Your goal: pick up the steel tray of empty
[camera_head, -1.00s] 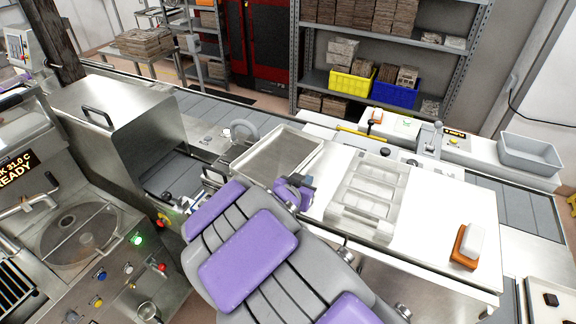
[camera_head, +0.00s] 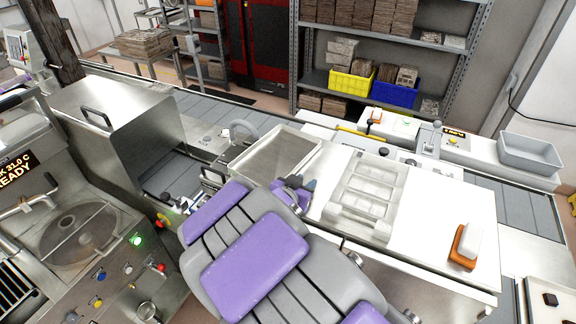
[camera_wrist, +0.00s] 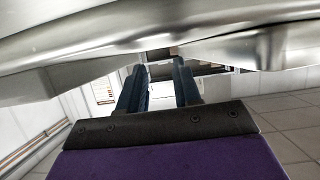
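A shallow rectangular steel tray (camera_head: 296,145) with a grey inner floor lies on the bench in the head view, left of a clear mould frame; I see nothing standing in it. My gripper (camera_head: 309,187) is at the tray's near right corner, partly hidden behind my own purple and grey arm. In the wrist view, the two dark fingers of my gripper (camera_wrist: 160,75) stand apart, with a gap between them. A bright steel surface (camera_wrist: 200,35) crosses the top of that view close to the fingertips; I cannot tell which part it is or whether they touch.
The clear mould frame (camera_head: 368,190) sits just right of my gripper on a white top. A white-and-orange block (camera_head: 466,243) lies farther right. A steel hood (camera_head: 125,125) stands to the left. A grey bin (camera_head: 530,153) is at the far right. A conveyor (camera_head: 225,110) runs behind.

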